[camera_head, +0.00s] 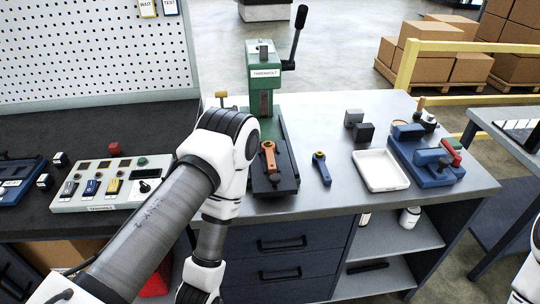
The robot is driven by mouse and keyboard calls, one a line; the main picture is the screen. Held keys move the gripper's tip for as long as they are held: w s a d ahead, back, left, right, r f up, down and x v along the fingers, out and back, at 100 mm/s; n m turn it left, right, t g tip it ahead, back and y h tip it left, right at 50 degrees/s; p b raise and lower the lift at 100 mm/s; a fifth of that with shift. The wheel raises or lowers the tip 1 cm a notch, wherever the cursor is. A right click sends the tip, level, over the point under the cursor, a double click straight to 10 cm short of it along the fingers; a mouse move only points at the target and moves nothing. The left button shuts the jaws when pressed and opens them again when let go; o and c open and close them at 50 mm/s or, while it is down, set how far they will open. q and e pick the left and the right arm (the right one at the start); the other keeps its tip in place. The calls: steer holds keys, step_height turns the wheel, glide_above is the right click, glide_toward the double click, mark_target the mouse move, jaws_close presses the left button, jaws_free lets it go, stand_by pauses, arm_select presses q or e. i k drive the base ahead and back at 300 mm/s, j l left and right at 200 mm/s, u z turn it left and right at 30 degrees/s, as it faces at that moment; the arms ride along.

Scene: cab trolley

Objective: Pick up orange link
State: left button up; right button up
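The orange link (269,157) lies on the dark bed of the green press (264,75), below its ram. A blue link (321,168) lies on the grey bench top just right of the press. My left arm comes in from the left, rises to a joint beside the press and bends down in front of the bench. Its gripper is below the picture and cannot be seen. Of my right arm only a white part shows at the right edge; its gripper is out of view. Neither gripper is seen at the orange link.
A white tray (380,170), dark blocks (363,132) and a blue fixture (426,155) stand right of the links. A panel with coloured parts (108,185) is at left. The press lever (297,35) sticks up. Bare bench lies between the blue link and tray.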

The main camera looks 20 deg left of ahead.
mark_target(272, 168)
steer(key=i+l+u, duration=0.85)
steer(key=l, duration=0.2)
steer(key=k, duration=0.1)
